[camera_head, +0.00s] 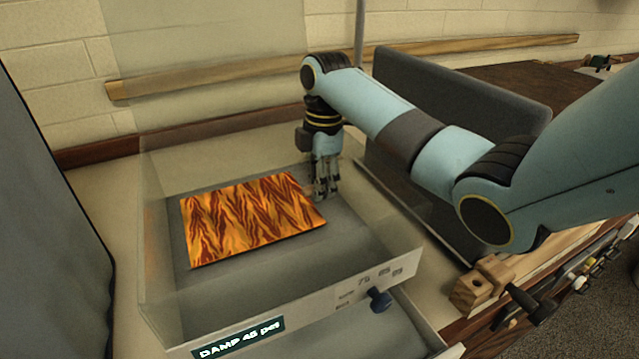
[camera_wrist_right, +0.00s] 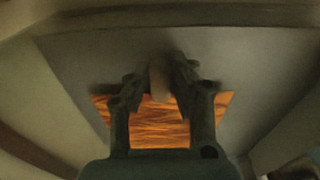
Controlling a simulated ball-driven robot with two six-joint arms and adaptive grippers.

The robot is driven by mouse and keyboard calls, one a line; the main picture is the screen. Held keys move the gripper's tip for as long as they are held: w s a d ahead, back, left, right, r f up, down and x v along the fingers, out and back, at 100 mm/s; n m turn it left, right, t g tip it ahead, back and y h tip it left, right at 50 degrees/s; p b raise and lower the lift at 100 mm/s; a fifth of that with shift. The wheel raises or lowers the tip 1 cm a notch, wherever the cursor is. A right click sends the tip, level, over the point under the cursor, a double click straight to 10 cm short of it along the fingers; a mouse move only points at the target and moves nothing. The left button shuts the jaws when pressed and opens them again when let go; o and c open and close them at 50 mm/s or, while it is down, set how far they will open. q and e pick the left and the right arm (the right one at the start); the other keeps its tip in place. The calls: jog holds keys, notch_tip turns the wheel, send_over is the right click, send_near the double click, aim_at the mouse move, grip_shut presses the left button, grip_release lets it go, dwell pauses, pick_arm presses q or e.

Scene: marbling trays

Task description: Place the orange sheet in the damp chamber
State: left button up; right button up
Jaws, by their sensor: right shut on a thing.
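The orange sheet (camera_head: 250,220), with a dark red zigzag marbled pattern, is level inside the damp chamber (camera_head: 325,302), over its grey floor. I cannot tell whether it touches the floor. The chamber is a box with clear walls, a pale front and a green "DAMP 45 pct" label. My right gripper (camera_head: 325,190) is down inside the chamber at the sheet's right edge, shut on the sheet. In the right wrist view, a small tan piece shows between the fingertips (camera_wrist_right: 160,78), with the orange sheet (camera_wrist_right: 160,128) below. My left gripper is out of view.
A dark grey upright panel (camera_head: 460,100) stands to the right, behind my right arm. A wooden clamp (camera_head: 480,285) sits at the front right edge. A dark grey surface (camera_head: 50,210) rises at the left.

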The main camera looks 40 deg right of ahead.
jog(key=o, duration=0.8)
jog(key=shift+f, duration=0.1)
jog(key=shift+c, duration=0.2)
jog(key=r, duration=0.9)
jog(key=shift+d+r+p, duration=0.25)
jog(key=shift+r+p, duration=0.05)
jog(key=shift+s+r+p, duration=0.1)
jog(key=shift+r+p, duration=0.8)
jog(key=shift+r, duration=0.5)
